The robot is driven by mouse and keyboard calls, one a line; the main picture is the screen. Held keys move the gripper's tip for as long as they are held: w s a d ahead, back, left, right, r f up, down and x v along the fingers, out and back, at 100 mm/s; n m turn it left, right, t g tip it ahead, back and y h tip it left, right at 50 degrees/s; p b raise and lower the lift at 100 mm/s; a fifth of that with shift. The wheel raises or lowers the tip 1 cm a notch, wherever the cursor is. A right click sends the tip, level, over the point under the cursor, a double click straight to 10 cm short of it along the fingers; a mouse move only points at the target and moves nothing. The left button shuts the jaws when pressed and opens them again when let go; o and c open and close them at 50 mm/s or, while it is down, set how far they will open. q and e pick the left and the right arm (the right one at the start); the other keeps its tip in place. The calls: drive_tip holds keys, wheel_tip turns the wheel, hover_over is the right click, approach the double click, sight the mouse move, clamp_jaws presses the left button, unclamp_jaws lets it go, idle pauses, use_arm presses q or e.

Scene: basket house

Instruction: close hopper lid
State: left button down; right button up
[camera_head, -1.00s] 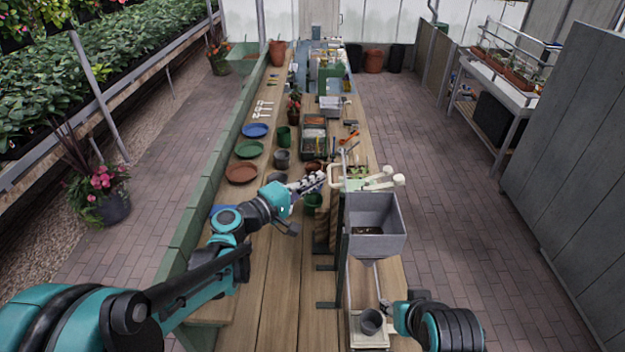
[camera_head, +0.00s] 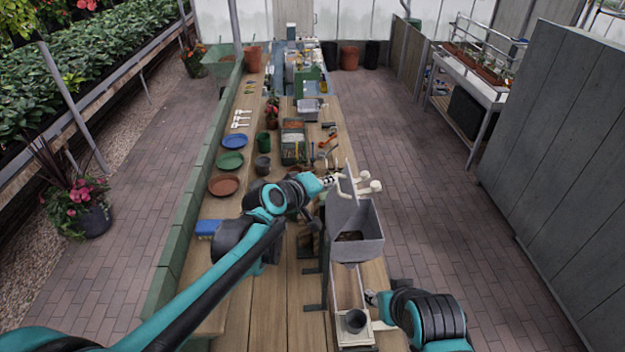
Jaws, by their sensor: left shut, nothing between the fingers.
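The grey hopper (camera_head: 366,247) stands on the near right part of the wooden bench, with dark material inside. Its grey lid (camera_head: 351,178) is hinged at the back left and stands raised, leaning over the opening. The hopper is open. My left gripper (camera_head: 329,182) is shut and empty, right at the left side of the lid. I cannot tell whether it touches the lid. My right gripper (camera_head: 372,298) is low, below the hopper and beside a dark grey pot (camera_head: 355,321). Its fingers are too small to read.
Cream-coloured handles (camera_head: 368,188) stick out behind the lid. A blue plate (camera_head: 234,142), green plate (camera_head: 229,161) and brown saucer (camera_head: 223,185) lie along the bench's left side. Trays and tools fill the middle.

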use_arm(q)
drive_tip(key=d+f+m+y+b, duration=0.2)
drive_tip(key=d+f+y, duration=0.2)
drive_tip(key=d, duration=0.3)
drive_tip(key=d+f+m+g+y+b, duration=0.1)
drive_tip(key=d+f+m+y+b, duration=0.1)
drive_tip(key=d, duration=0.5)
drive_tip(key=shift+d+f+m+y, duration=0.35)
drive_tip(key=shift+f+m+y, duration=0.15)
drive_tip(key=shift+f+y, duration=0.95)
drive_tip(key=shift+b, duration=0.3)
drive_tip(key=shift+r, duration=0.1)
